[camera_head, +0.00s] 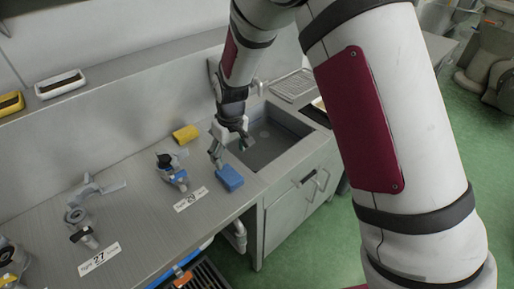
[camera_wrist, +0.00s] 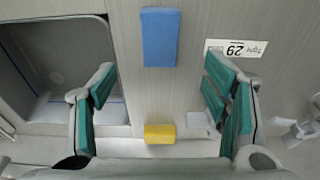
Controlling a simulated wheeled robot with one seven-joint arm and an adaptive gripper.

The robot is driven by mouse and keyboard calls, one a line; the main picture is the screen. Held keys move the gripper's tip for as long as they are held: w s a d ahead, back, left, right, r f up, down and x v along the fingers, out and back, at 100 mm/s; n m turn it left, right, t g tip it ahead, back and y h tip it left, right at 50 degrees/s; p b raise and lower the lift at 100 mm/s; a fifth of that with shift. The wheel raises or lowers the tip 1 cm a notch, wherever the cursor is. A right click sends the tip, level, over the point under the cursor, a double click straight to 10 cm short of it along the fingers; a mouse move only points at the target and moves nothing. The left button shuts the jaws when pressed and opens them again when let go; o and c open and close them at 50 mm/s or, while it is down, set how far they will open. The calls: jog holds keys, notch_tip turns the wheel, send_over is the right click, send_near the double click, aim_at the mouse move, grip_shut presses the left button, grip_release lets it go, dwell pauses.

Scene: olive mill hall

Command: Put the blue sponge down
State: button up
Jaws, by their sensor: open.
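The blue sponge (camera_head: 229,178) lies flat on the grey counter, left of the sink and close to the counter's front edge. In the wrist view the blue sponge (camera_wrist: 159,37) lies at the top, beyond the fingertips and roughly between their lines. My gripper (camera_head: 228,150) is above the counter beside the sink, behind the sponge in the head view. In the wrist view my gripper (camera_wrist: 164,82) has its green-padded fingers spread wide with nothing between them. The sponge is apart from both fingers.
A yellow sponge (camera_head: 186,133) lies near the wall. The sink (camera_head: 268,140) is on the right. A blue-and-grey fitting (camera_head: 172,170) and a label marked 29 (camera_head: 190,199) are on the left. Another fitting (camera_head: 82,215) stands farther left. Bare counter lies between the fittings.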

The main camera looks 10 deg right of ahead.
jog(key=s+d+r+m+t, duration=0.15)
jog(key=s+d+r, duration=0.3)
jog(key=r, duration=0.55)
jog(key=s+d+r+m+t, duration=0.15)
jog(key=s+d+r, duration=0.35)
jog(key=r, duration=0.5)
jog(key=s+d+r+m, duration=0.1)
jog(key=s+d+r, duration=0.1)
jog(key=s, duration=0.4)
jog(key=s+d+r+m, duration=0.1)
jog(key=s+d+r, duration=0.2)
jog(key=s, duration=0.3)
jog(key=s+d+r+m+t+h, duration=0.1)
jog(key=s+d+r, duration=0.2)
jog(key=s, duration=0.3)
jog(key=shift+d+m, duration=0.4)
jog(key=shift+d, duration=0.35)
jog(key=shift+r, duration=0.15)
